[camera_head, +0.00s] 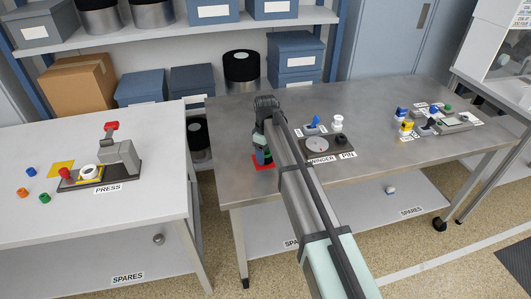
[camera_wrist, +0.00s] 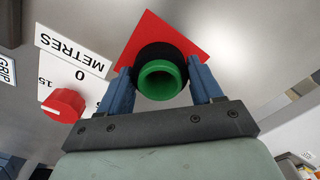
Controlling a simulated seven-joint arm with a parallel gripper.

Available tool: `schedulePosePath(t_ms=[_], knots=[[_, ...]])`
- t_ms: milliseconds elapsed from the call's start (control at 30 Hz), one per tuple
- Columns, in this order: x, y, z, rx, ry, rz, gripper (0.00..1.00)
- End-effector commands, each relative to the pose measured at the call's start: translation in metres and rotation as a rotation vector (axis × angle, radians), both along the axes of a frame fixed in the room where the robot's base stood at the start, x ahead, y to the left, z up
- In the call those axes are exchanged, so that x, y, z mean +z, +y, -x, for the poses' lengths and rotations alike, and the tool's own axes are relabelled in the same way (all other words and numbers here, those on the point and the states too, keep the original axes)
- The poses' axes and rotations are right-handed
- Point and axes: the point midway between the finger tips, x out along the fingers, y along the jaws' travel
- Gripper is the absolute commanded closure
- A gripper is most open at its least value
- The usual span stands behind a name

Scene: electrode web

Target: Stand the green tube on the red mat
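The green tube (camera_wrist: 162,80) shows end-on in the wrist view, its open rim toward the camera and a black part behind it. Beyond it is the red mat (camera_wrist: 137,38), and the black part overlaps the mat's middle. The blue fingers of my gripper (camera_wrist: 162,72) lie close against both sides of the tube and look shut on it. In the head view my gripper (camera_head: 264,140) is over the red mat (camera_head: 262,166) at the steel table's left end, hiding most of the tube. Whether the tube's base touches the mat is hidden.
In the wrist view a red knob (camera_wrist: 64,105) lies left of my gripper. A PRESS station (camera_head: 118,160) is on the left table. The steel table's middle is clear.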

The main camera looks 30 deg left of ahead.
Motion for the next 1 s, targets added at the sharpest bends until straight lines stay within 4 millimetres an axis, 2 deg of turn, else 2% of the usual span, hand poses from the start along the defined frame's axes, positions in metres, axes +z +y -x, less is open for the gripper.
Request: schedulePosePath(t_ms=[100, 333, 467, 567, 1000], knots=[[0.000, 0.000, 0.000, 0.000, 0.000, 0.000, 0.26], [0.001, 0.000, 0.000, 0.000, 0.000, 0.000, 0.26], [0.009, 0.000, 0.000, 0.000, -0.001, -0.001, 0.26], [0.021, 0.000, 0.000, 0.000, -0.001, -0.001, 0.26], [0.099, 0.000, 0.000, 0.000, -0.001, -0.001, 0.26]])
